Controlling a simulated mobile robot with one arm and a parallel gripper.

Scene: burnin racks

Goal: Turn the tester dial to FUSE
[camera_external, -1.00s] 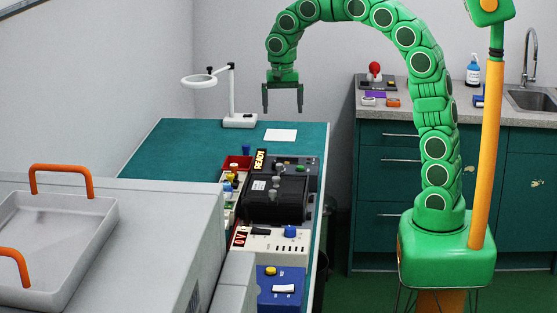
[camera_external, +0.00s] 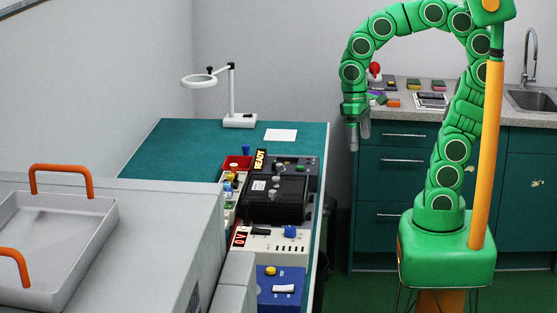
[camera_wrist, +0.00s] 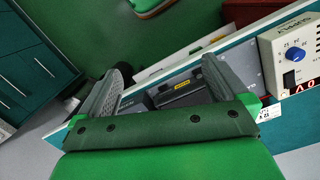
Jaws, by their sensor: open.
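My gripper (camera_external: 358,140) is open and empty in the external view, in the air right of the bench and in front of the green cabinets. In the wrist view its two fingers (camera_wrist: 160,68) are apart with nothing between them. I cannot tell for sure which unit is the tester, and no FUSE mark is legible. A blue box (camera_external: 262,292) at the near end of the bench row carries a yellow knob (camera_external: 271,271). A white unit (camera_external: 262,244) with a red display carries a blue knob (camera_external: 290,232); this knob also shows in the wrist view (camera_wrist: 298,54), beside printed numbers.
A white magnifier lamp (camera_external: 240,121) stands on the green bench (camera_external: 185,145). A grey cabinet with an orange-handled tray (camera_external: 60,235) fills the left front.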

